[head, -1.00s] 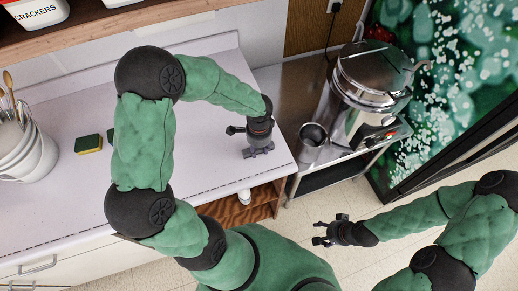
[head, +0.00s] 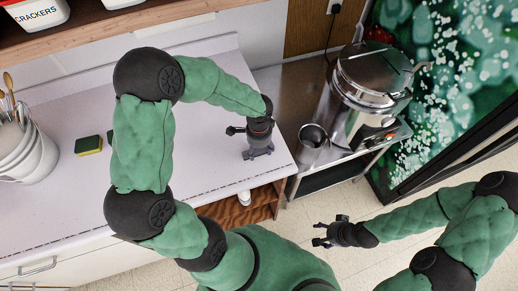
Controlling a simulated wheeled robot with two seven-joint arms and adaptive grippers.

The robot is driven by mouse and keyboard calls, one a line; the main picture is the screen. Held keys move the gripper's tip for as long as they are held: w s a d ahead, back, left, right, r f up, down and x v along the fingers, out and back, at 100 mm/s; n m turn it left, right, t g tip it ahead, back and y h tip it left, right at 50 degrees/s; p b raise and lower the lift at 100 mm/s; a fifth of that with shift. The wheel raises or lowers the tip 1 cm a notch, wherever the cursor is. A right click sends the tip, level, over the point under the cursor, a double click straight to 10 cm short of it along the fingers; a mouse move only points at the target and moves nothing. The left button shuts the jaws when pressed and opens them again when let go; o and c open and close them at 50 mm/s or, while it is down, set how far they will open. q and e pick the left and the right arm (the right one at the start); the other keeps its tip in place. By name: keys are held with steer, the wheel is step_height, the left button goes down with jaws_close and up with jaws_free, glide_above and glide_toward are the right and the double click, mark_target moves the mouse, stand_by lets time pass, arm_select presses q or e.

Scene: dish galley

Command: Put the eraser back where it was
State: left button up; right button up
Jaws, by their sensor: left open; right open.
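I cannot make out an eraser for certain. A yellow and dark green sponge-like block (head: 88,145) lies on the white counter (head: 205,178) at the left. A small dark green piece (head: 110,138) shows beside my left arm, which hides most of it. My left gripper (head: 258,155) points down over the counter near its right end, open, with nothing visible between its fingers. Whether it touches the counter I cannot tell. My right gripper (head: 317,235) is open and empty over the floor, right of the counter.
White buckets (head: 28,155) with utensils stand at the counter's left. A large metal urn (head: 365,85) and a metal cup (head: 313,135) stand on a steel stand at the right. A white item (head: 244,197) shows by the wooden shelf below. The counter's middle front is clear.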

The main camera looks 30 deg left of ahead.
mark_target(259, 151)
arm_select(q)
step_height(259, 151, up, 11)
steer(key=p, duration=0.2)
arm_select(e)
step_height(259, 151, up, 2)
steer(key=shift+r, duration=0.2)
arm_select(q)
steer(key=shift+r, duration=0.1)
